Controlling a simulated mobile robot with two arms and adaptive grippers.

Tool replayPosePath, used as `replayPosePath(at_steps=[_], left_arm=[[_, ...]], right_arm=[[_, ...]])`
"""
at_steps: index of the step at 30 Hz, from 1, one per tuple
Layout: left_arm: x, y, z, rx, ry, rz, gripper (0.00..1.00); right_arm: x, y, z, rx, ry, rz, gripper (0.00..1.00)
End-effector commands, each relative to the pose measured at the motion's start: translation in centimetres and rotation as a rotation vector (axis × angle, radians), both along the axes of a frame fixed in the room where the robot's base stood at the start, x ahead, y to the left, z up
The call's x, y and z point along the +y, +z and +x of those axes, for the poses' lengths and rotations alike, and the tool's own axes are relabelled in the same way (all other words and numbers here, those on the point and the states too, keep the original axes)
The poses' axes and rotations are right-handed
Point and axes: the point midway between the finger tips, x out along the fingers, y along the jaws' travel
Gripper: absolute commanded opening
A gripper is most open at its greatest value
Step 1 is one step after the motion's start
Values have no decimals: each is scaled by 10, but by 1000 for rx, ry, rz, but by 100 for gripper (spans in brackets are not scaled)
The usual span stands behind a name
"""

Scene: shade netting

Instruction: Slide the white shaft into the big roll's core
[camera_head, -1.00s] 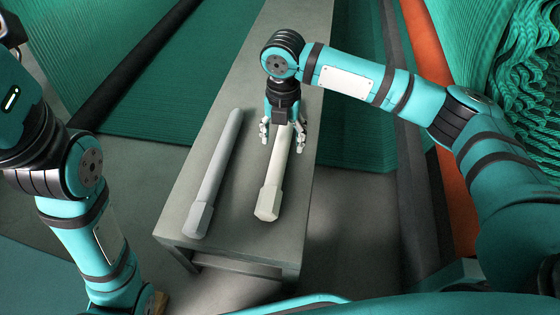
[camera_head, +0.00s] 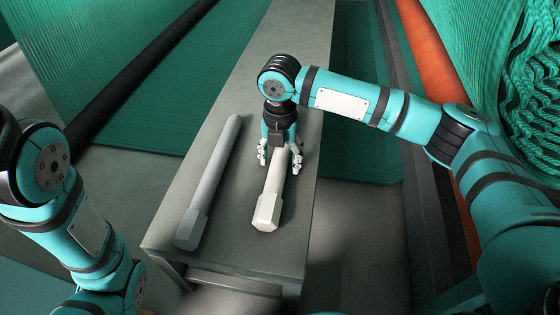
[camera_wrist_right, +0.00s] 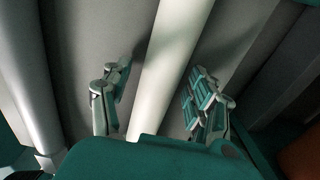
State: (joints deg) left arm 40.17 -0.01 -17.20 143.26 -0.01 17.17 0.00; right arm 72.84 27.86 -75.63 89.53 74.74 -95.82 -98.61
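The white shaft (camera_head: 270,190), cream with a hexagonal near end, lies on a narrow grey bench (camera_head: 225,245). My right gripper (camera_head: 280,158) is above its far part, one finger on each side. In the right wrist view the white shaft (camera_wrist_right: 170,70) runs between the open fingers (camera_wrist_right: 158,105), with gaps on both sides. A greyer shaft (camera_head: 212,178) lies parallel on the left; part of it shows in the wrist view (camera_wrist_right: 35,90). My left arm is at the left, its gripper out of view. I cannot tell which netting roll is the big one; no core opening is clear.
Green netting (camera_head: 110,60) with a dark bar (camera_head: 140,75) across it is at the left. Folded green netting (camera_head: 530,90) and an orange strip (camera_head: 430,50) are at the right. The bench top beyond the shafts is clear.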

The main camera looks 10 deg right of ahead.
Motion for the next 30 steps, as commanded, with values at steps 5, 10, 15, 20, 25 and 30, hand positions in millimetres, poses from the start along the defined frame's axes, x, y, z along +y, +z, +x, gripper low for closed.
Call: replayPosePath(at_steps=[5,10,15,20,25,30], left_arm=[[0,0,0,-1,0,1,40],[0,0,0,-1,0,1,40],[0,0,0,-1,0,1,40],[0,0,0,-1,0,1,40],[0,1,0,-1,0,1,40],[0,7,0,0,0,1,40]], right_arm=[[0,0,0,0,0,0,34],[0,0,0,0,0,0,12],[0,0,0,0,0,-1,0],[0,2,1,-4,1,2,0],[0,2,1,-3,0,2,0],[0,8,1,-3,0,2,0]])
